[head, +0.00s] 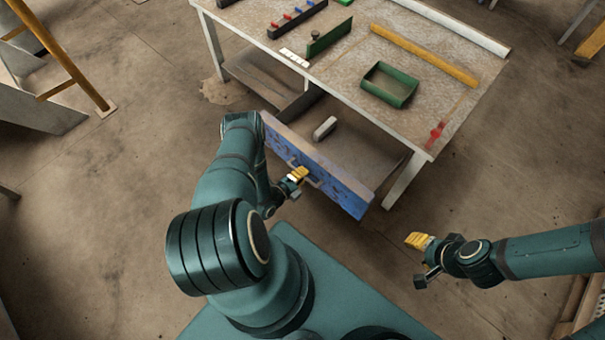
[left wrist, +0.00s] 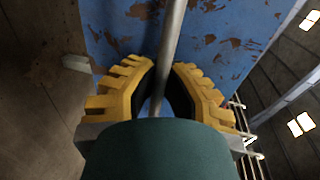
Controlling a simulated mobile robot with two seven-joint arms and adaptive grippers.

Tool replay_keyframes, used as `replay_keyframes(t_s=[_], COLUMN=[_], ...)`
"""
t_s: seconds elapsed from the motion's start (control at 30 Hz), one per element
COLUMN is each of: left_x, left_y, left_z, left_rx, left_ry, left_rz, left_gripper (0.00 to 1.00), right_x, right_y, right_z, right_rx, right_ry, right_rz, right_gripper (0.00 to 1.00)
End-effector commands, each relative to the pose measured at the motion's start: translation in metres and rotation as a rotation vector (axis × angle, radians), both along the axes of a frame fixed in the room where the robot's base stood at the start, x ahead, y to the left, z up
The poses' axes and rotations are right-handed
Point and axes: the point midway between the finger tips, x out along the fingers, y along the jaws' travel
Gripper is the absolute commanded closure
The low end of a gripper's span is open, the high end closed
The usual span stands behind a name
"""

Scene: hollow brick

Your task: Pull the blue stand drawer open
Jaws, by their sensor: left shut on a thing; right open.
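The blue drawer (head: 335,186) with worn paint stands out from under the table, and its inside shows in the head view. A pale block-like thing (head: 325,128) lies inside it. My left gripper (head: 299,174) is at the drawer's front, shut on the handle (head: 314,182). In the left wrist view the grey bar of the handle (left wrist: 174,40) runs between the yellow fingers (left wrist: 157,88), with the blue front (left wrist: 235,30) behind it. My right gripper (head: 418,241) is open and empty, right of the drawer and apart from it.
The worktable (head: 345,70) stands behind the drawer. On it are a green tray (head: 389,85), a yellow bar (head: 425,55), a green upright plate (head: 329,38) and a red item (head: 437,131). A yellow-framed structure (head: 60,55) stands at far left.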

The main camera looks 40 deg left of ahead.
Motion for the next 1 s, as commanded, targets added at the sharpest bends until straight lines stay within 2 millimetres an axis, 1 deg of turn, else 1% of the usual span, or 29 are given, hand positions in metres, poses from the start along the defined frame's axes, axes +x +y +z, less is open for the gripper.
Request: replay_keyframes(t_s=[0.03,0.07,0.1,0.13,0.43,0.57,0.67,0.9,1.0], left_x=[0.0,0.0,0.0,0.0,-0.001,-0.01,-0.026,-0.074,-0.091], left_y=[0.0,0.0,0.0,0.0,0.0,0.001,0.002,0.006,0.007], left_z=[0.0,0.0,0.0,0.0,0.0,0.001,0.004,0.014,0.018], left_rx=[0.001,0.001,0.001,0.0,0.0,-0.001,0.0,0.0,0.0], left_ry=[-0.001,-0.001,-0.001,-0.001,0.0,0.003,0.004,0.003,0.002], left_rz=[0.001,0.001,0.001,0.001,0.0,0.0,0.001,0.002,0.002], left_gripper=[0.88,0.77,0.63,0.59,0.59,0.59,0.59,0.59,0.59], right_x=[0.0,0.0,0.0,0.0,0.0,0.0,0.0,0.0,0.0], right_y=[0.0,0.0,0.0,0.0,0.0,0.0,0.0,0.0,0.0], right_z=[0.0,0.0,0.0,0.0,0.0,0.0,0.0,0.0,0.0], right_rx=[0.0,0.0,0.0,0.0,0.0,0.0,0.0,0.0,0.0], right_ry=[0.0,0.0,0.0,0.0,0.0,0.0,0.0,0.0,0.0], right_rz=[0.0,0.0,0.0,0.0,0.0,0.0,0.0,0.0,0.0], right_gripper=[0.53,0.53,0.53,0.53,0.53,0.53,0.53,0.53,0.53])
